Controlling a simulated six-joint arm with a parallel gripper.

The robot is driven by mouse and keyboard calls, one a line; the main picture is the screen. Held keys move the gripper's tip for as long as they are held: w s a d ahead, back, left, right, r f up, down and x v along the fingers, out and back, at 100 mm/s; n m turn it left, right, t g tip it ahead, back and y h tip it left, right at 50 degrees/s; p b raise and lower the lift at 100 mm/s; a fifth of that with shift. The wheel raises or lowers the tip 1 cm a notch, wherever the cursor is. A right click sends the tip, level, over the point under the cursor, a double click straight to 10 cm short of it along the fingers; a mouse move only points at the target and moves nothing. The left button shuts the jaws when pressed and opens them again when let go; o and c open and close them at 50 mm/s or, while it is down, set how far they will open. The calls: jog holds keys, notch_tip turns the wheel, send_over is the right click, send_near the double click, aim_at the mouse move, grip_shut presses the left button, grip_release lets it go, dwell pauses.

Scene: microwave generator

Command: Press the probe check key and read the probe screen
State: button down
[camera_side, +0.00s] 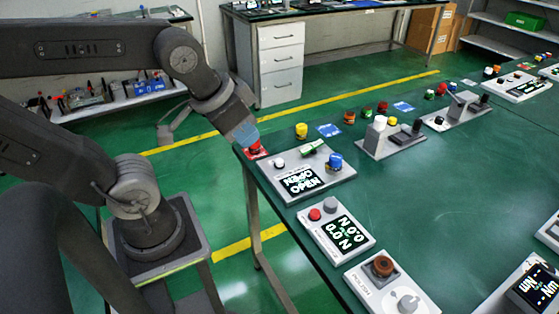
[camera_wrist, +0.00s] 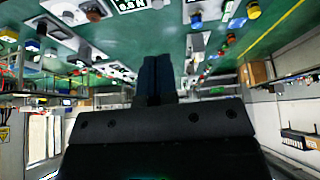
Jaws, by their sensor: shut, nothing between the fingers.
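My gripper (camera_side: 248,138) is at the near-left corner of the green table in the side view, close to a small red item (camera_side: 256,150). I cannot tell whether they touch. In the wrist view my dark blue fingers (camera_wrist: 157,68) are together with nothing between them. Right of the gripper is a grey panel (camera_side: 332,184) with a black screen (camera_side: 300,181) showing "OPEN", a white key (camera_side: 280,163), a green part (camera_side: 312,147) and a blue knob (camera_side: 335,161). I cannot tell whether this is the probe panel; its labels are unreadable.
A nearer panel has a red button (camera_side: 315,214), a grey button (camera_side: 330,204) and a screen reading "0.0 N" (camera_side: 345,234). Further right stands a unit with a brown knob (camera_side: 382,265). A yellow button (camera_side: 301,130) and a lever unit (camera_side: 390,140) are behind. The table's middle is clear.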

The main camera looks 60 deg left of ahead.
jog(key=m+t+y, duration=0.1)
jog(key=m+t, duration=0.3)
jog(key=m, duration=0.3)
send_over(280, 162)
notch_tip(280, 162, down, 14)
jog(key=shift+f+m, duration=0.4)
jog(key=shift+f, duration=0.1)
jog(key=shift+f, duration=4.4)
jog(key=shift+f, duration=0.1)
